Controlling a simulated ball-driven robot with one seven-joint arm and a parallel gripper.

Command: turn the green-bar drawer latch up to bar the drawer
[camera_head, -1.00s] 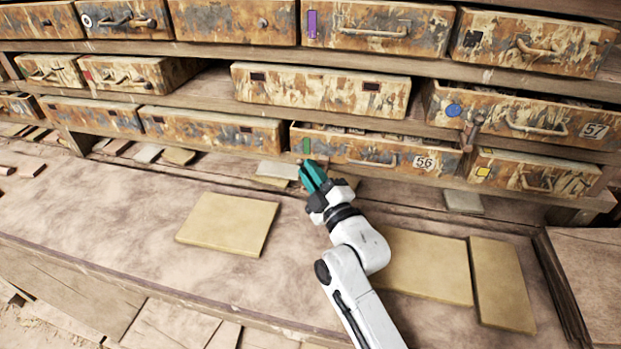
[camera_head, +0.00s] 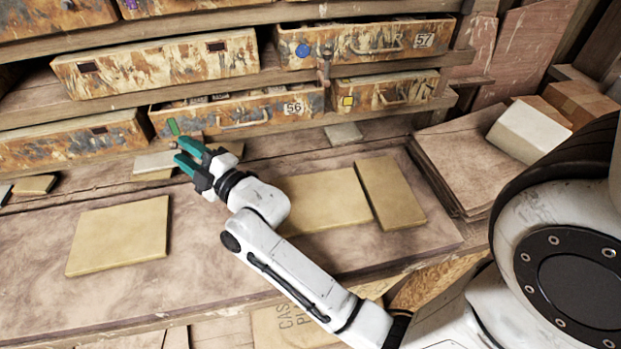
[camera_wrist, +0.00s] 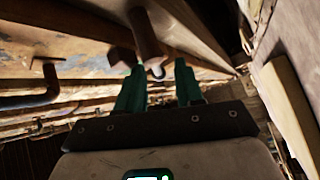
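The drawer with the green bar (camera_head: 173,127) is the rusty one marked 56 (camera_head: 293,107). It stands slightly out, with contents showing along its top edge. A brown turn latch (camera_head: 325,72) hangs by its right end, below drawer 57; its exact angle is hard to read. My gripper (camera_head: 183,152) is in front of the drawer's left end, near the green bar and left of the latch. Its teal fingers are apart and empty. In the wrist view the fingers (camera_wrist: 159,88) are spread, and a brown peg (camera_wrist: 147,38) shows beyond them; I cannot tell whether it is the latch.
Blue-dot drawer 57 (camera_head: 365,42) is above, and a yellow-marked drawer (camera_head: 387,91) is to the right. Flat tan tiles (camera_head: 118,236) lie on the bench (camera_head: 200,270). A stack of boards (camera_head: 465,150) and a white block (camera_head: 528,132) stand at the right.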

